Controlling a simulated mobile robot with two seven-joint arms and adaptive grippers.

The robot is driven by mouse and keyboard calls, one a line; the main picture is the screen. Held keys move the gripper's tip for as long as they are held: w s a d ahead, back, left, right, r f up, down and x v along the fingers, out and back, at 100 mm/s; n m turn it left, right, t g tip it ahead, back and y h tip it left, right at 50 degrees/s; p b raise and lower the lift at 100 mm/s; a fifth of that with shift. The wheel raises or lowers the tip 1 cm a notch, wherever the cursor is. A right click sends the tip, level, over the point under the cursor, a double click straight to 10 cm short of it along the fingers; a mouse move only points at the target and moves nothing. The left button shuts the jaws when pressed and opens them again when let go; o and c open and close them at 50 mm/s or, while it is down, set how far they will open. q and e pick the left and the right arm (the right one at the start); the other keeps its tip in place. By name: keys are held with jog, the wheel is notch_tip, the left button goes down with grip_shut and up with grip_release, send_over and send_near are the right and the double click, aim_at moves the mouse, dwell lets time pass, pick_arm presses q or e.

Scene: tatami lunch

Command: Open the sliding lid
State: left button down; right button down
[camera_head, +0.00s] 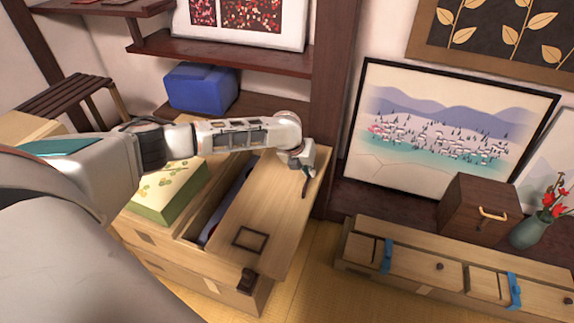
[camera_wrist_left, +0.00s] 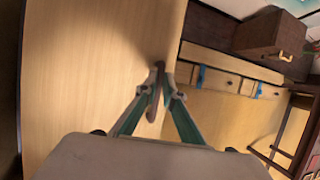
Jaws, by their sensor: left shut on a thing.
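The sliding lid (camera_head: 262,190) is a flat light-wood panel on a wooden chest (camera_head: 190,268). It sits shifted to the right, its right part past the chest's side. A gap on its left shows the inside, with something dark blue-purple (camera_head: 232,198) in it. My left gripper (camera_head: 305,172) is at the lid's far right part. In the left wrist view the gripper (camera_wrist_left: 158,92) is shut on a narrow brown handle (camera_wrist_left: 154,92) near the lid's edge. The wide wood surface of the lid (camera_wrist_left: 90,80) fills the left there. My right gripper is not in view.
A green-sided patterned box (camera_head: 168,192) stands on the chest's left part. A blue box (camera_head: 202,87) is behind. To the right are a long low wooden chest (camera_head: 450,262), a dark box (camera_head: 478,210) and a vase (camera_head: 527,232). Tatami floor (camera_head: 325,295) lies open between the chests.

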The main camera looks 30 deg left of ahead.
pick_arm(q)
jog(key=w+d, duration=0.2)
jog(key=d, duration=0.7)
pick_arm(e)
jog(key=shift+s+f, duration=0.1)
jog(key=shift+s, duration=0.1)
pick_arm(q)
jog(key=shift+d+f, duration=0.1)
jog(key=shift+f, duration=0.05)
jog(key=c, duration=2.2)
grip_release()
jog(key=shift+o, duration=0.2)
jog(key=v, duration=1.2)
